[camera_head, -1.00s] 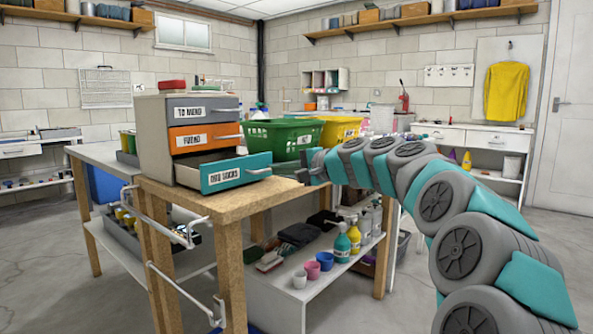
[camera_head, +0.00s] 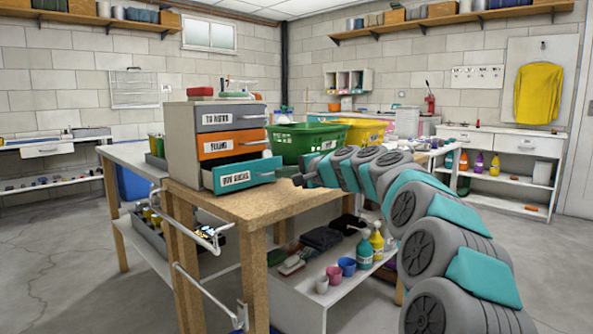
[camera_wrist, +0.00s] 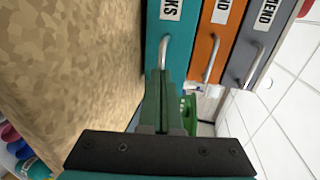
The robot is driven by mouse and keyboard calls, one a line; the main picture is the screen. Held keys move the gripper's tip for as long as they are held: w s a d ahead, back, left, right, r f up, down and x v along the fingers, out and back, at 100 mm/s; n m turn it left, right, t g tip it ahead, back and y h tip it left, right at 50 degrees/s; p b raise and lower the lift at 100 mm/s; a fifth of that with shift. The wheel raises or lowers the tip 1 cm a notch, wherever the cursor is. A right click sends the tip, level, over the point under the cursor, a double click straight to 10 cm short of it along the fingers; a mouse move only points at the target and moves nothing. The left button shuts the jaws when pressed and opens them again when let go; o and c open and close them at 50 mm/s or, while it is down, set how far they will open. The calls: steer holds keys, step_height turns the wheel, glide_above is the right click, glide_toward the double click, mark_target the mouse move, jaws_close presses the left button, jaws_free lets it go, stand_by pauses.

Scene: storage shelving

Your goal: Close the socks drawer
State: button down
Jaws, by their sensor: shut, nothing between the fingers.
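The socks drawer (camera_head: 245,175) is the teal bottom drawer of a small grey cabinet (camera_head: 181,145) on the wooden bench. It stands partly out, with a strip of its inside showing above the front. My gripper (camera_head: 299,180) is just right of the drawer front, low over the bench. In the wrist view, the teal front (camera_wrist: 172,32) is straight ahead with its silver handle (camera_wrist: 164,52). My shut, empty fingers (camera_wrist: 160,76) point at the handle's near end. I cannot tell whether they touch it.
The grey top drawer (camera_head: 228,118) and orange middle drawer (camera_head: 230,144) are shut. A green basket (camera_head: 305,142) and a yellow one (camera_head: 366,131) stand behind. The wooden bench top (camera_head: 250,207) in front is clear. Bottles and cups sit on the shelf below.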

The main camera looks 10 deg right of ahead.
mark_target(267, 167)
steer(key=w+a+p, duration=0.1)
steer(key=w, duration=0.1)
steer(key=w+a, duration=0.1)
steer(key=w+a+p, duration=0.1)
steer(key=w+a, duration=0.1)
steer(key=shift+w+a+r+p, duration=0.1)
steer(key=shift+w+r+p, duration=0.05)
steer(key=shift+w+p, duration=0.2)
steer(key=shift+w+a, duration=0.2)
steer(key=shift+w, duration=0.05)
